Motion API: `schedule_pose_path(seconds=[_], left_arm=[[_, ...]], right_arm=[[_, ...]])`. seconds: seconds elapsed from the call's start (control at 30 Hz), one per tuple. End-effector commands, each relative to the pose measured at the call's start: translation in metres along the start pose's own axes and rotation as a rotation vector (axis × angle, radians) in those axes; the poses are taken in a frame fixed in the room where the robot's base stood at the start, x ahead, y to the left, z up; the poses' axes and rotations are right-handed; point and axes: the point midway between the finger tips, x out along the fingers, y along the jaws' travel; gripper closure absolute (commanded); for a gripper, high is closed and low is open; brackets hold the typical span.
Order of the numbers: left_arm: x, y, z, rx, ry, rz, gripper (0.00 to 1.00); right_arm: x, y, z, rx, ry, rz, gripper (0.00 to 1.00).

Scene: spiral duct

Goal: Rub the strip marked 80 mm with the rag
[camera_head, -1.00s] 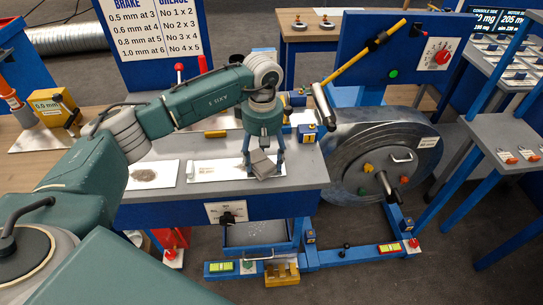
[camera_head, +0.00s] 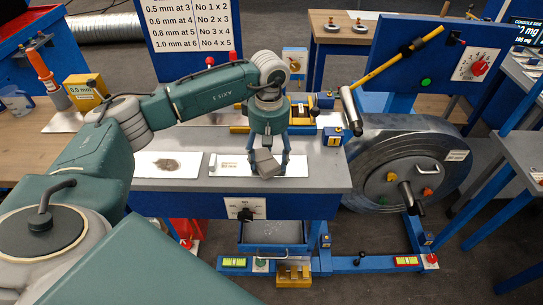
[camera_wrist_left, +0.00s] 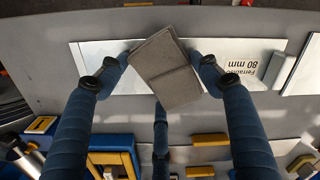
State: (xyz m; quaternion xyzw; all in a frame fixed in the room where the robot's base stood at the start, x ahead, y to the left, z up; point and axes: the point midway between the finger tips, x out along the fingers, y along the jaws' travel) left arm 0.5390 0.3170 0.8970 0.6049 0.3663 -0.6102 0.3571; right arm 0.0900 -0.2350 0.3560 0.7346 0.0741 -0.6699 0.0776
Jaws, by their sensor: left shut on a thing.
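The strip marked 80 mm is a pale flat plate (camera_head: 292,168) on the grey bench; its printed label (camera_wrist_left: 242,70) reads 80 mm in the left wrist view. My left gripper (camera_head: 267,158) reaches down over it and is shut on a folded grey rag (camera_head: 265,164). The rag (camera_wrist_left: 168,70) sits tilted between the fingertips in the left wrist view and covers part of the strip. It appears at or just above the strip's surface; contact is not clear. My right gripper is not in view.
A second plate with a dark smudge (camera_head: 170,165) lies left of the strip. Blue and yellow fittings (camera_head: 303,112) stand behind. A large metal drum (camera_head: 400,165) stands right of the bench. Bare grey bench top (camera_head: 325,165) shows right of the strip.

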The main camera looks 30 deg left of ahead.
Motion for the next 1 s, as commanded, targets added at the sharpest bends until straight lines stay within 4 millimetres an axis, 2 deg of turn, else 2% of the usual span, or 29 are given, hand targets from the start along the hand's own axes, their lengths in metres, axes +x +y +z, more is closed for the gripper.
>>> schedule_pose_path(seconds=[0.23,0.8,1.0], left_arm=[[-0.004,-0.001,0.0,-0.001,0.001,-0.002,0.57],[-0.06,-0.001,0.0,0.0,0.001,0.001,0.57],[-0.06,-0.001,0.0,0.0,0.0,0.0,0.57]], right_arm=[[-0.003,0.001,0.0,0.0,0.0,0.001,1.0],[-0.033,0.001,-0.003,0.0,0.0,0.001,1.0],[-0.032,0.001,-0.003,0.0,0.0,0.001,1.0]])
